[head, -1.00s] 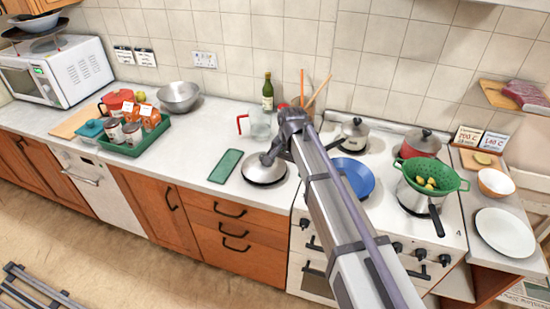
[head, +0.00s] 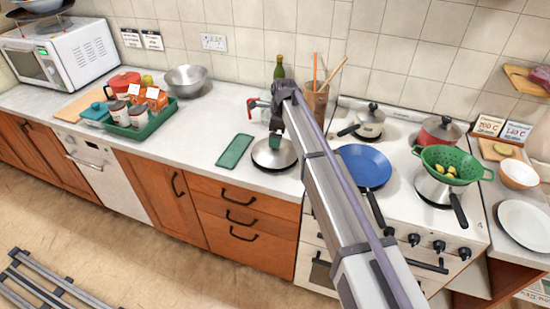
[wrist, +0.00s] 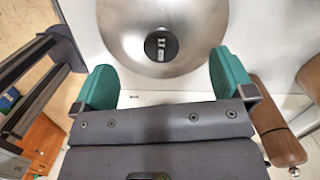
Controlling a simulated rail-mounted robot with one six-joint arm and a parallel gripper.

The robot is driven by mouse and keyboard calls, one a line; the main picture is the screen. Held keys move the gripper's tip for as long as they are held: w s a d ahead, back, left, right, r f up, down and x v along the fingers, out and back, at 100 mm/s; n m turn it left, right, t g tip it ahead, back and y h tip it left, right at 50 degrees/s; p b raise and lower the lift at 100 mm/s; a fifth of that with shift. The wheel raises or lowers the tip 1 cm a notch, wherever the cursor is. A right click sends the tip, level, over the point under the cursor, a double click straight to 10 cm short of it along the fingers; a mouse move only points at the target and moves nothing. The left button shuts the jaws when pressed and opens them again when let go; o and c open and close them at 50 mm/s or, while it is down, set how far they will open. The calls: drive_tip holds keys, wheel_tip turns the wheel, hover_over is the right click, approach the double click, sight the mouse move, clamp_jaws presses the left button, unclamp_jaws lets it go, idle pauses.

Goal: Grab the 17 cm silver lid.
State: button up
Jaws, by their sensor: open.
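The silver lid (head: 274,158) lies on the white counter just left of the stove. In the wrist view the lid (wrist: 200,20) fills the upper middle, with a dark round knob (wrist: 161,44) marked 17. My gripper (head: 275,141) points down over the lid in the head view and hides its knob. In the wrist view my gripper (wrist: 165,82) is open, its two green fingertips wide apart. The knob shows between their lines but farther up the picture, and nothing is between the jaws.
A green rectangular mat (head: 235,151) lies left of the lid. A blue pan (head: 364,166) and a pot with a green colander (head: 452,160) stand on the stove at right. A green tray (head: 150,125) with jars stands farther left. A brown wooden object (wrist: 278,125) is right of the jaws.

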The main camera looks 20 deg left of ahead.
drive_tip(key=f+b, duration=0.3)
drive_tip(key=a+f+b, duration=0.1)
drive_tip(key=f+b, duration=0.1)
drive_tip(key=shift+f, duration=0.1)
drive_tip(key=shift+d+r, duration=0.1)
drive_tip(key=shift+r, duration=0.15)
drive_tip(key=shift+s+d, duration=0.1)
drive_tip(key=c, duration=1.6)
drive_tip(key=shift+o, duration=0.2)
